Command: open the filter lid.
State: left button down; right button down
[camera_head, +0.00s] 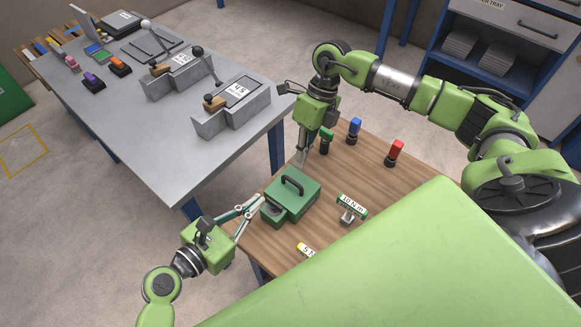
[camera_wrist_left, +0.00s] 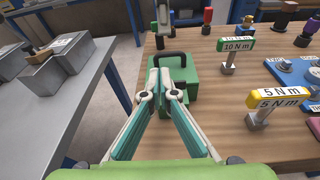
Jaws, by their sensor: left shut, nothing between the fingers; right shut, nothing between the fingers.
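A green box with a lid (camera_head: 293,205), likely the filter, sits on the wooden table and carries a black arched handle (camera_head: 293,183). The lid looks closed. In the left wrist view the box (camera_wrist_left: 190,98) and its handle (camera_wrist_left: 168,58) are straight ahead, partly hidden by my fingers. My left gripper (camera_head: 257,203) is shut and empty, its tips close to the box's left side; contact cannot be told. It also shows in the left wrist view (camera_wrist_left: 165,82). My right gripper (camera_head: 300,160) is shut and empty, pointing down just behind the box.
A 10 N m tool (camera_head: 351,208) stands right of the box, with a yellow 5 N m label (camera_head: 307,250) in front. Green, blue (camera_head: 354,130) and red (camera_head: 396,152) pieces stand behind. A grey table (camera_head: 150,120) with weighted metal blocks (camera_head: 232,108) lies to the left.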

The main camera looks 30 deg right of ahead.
pick_arm(q)
jog(key=s+d+r, duration=0.1)
jog(key=d, duration=0.1)
send_over(290, 193)
jog(key=shift+f, duration=0.85)
dwell(0.9)
pick_arm(e)
jog(key=c, duration=2.2)
grip_release()
pick_arm(q)
jog(key=shift+r, duration=0.1)
pick_arm(e)
jog(key=shift+o, duration=0.2)
